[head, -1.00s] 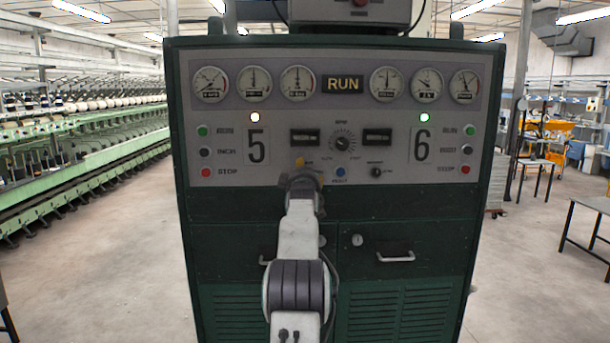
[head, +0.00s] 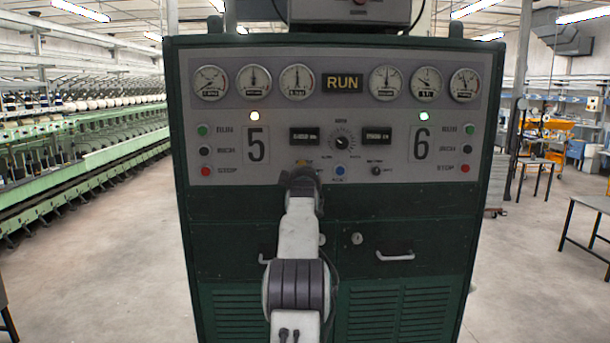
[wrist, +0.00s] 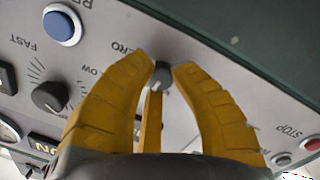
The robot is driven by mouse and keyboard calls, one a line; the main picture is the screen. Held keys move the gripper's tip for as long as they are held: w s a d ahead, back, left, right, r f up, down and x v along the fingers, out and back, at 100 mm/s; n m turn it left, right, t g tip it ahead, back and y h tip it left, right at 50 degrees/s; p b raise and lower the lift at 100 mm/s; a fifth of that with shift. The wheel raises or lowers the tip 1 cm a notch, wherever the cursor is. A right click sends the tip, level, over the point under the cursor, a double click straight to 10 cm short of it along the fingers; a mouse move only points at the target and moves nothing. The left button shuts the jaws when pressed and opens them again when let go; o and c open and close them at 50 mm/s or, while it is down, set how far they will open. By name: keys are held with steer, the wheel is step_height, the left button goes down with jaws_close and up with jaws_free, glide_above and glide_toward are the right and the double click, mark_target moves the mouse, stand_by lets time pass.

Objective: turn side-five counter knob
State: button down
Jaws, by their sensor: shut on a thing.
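The side-five counter knob (wrist: 161,74) is a small dark knob with a pale mark on the grey panel. In the wrist view it sits between the yellow fingertips of my gripper (wrist: 160,70), which is shut on it. "ZERO" lettering is printed beside it. In the head view my gripper (head: 304,163) is at the lower middle of the panel (head: 270,172), below the left counter window (head: 304,137). My own wrist hides the knob and most of the fingers there.
A blue button (head: 340,170) and the matching right knob (head: 376,171) are close on the right. The central speed dial (head: 342,142) is above. Side-five run, inch and red stop (head: 206,170) buttons are at the left. A drawer handle (head: 395,256) projects below.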

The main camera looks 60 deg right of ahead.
steer(key=shift+r+m, duration=0.1)
steer(key=shift+m, duration=1)
steer(key=c, duration=1)
jaws_free()
steer(key=shift+w, duration=0.1)
steer(key=shift+c, duration=0.2)
steer(key=shift+a, duration=0.15)
steer(key=v, duration=1.1)
steer(key=shift+s+a, duration=0.2)
steer(key=shift+a, duration=0.1)
